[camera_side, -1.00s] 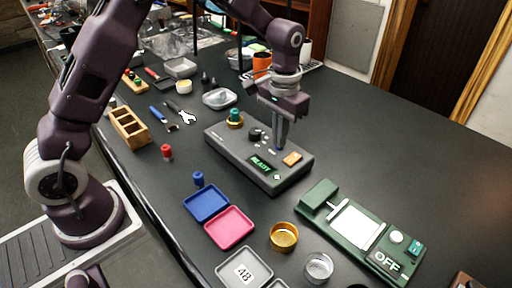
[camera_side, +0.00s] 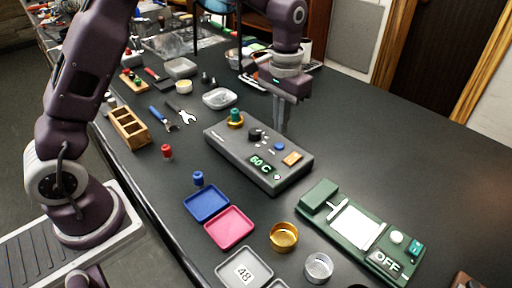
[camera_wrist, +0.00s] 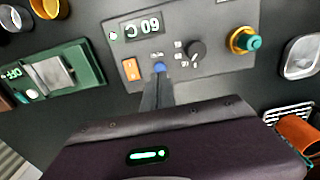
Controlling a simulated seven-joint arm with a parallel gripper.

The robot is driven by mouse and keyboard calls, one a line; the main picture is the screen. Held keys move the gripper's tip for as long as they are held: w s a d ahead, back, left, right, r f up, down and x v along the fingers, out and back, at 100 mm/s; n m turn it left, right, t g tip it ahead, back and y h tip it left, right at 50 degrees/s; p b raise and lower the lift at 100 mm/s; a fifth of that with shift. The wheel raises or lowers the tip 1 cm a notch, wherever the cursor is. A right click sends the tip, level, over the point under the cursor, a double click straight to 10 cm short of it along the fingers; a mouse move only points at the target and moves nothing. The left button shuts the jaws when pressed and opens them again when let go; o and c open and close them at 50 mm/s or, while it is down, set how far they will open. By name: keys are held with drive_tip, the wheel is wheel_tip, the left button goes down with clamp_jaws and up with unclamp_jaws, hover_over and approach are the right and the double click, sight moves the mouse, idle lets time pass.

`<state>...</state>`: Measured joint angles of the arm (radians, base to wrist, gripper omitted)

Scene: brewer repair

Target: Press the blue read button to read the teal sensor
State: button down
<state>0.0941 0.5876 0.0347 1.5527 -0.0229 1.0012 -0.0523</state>
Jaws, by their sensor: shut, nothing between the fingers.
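A dark grey meter box (camera_side: 240,158) stands on the bench, its lit display (camera_side: 262,161) reading "60 C". The blue read button (camera_side: 279,146) is on its top, near the orange switch (camera_side: 292,159) and a black knob (camera_side: 255,135). It also shows in the wrist view (camera_wrist: 159,67). The teal sensor (camera_side: 235,115) sits upright in a brass ring at the box's far left end, also seen in the wrist view (camera_wrist: 254,42). My gripper (camera_side: 283,130) is shut and empty, behind and above the blue button, apart from it in the side view.
A green device reading "OFF" (camera_side: 318,197) stands at the right front. Blue (camera_side: 206,215) and pink (camera_side: 246,224) trays, a brass cup (camera_side: 284,249) and a grey tray marked "48" (camera_side: 227,268) lie in front. The bench right of the box is clear.

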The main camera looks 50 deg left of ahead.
wheel_tip(320, 180, up, 6)
idle(0.6)
idle(0.7)
drive_tip(key=s+a+r+t, duration=0.2)
drive_tip(key=s+r, duration=0.6)
drive_tip(key=s, duration=0.3)
drive_tip(key=s+a+f+t, duration=0.1)
drive_tip(key=s+f+t, duration=0.1)
drive_tip(key=s, duration=1.5)
drive_tip(key=shift+t, duration=0.8)
